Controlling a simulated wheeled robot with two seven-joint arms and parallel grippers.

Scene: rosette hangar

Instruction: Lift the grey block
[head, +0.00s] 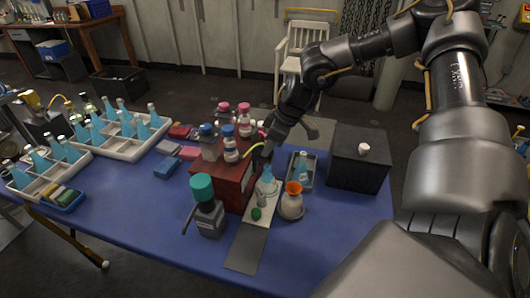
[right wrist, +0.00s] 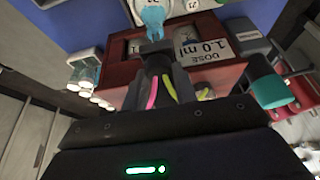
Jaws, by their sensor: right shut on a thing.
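My right gripper (head: 266,154) reaches down at the front right of a red box (head: 228,187), behind a blue flask (head: 267,184). In the right wrist view the gripper (right wrist: 158,62) points at the red box (right wrist: 118,72). Its fingers are shut on a small dark grey piece, the grey block (right wrist: 157,47), mostly hidden between them. In the head view the block is hidden by the gripper and cannot be made out. Whether it touches the surface below cannot be told. My left gripper is not in view.
Bottles with pink and blue caps (head: 229,140) crowd the red box. A teal-capped bottle (head: 207,205), an orange-topped flask (head: 291,203), a tray (head: 303,157) and a black box (head: 359,170) stand close around. The blue table's front left (head: 130,220) is clear.

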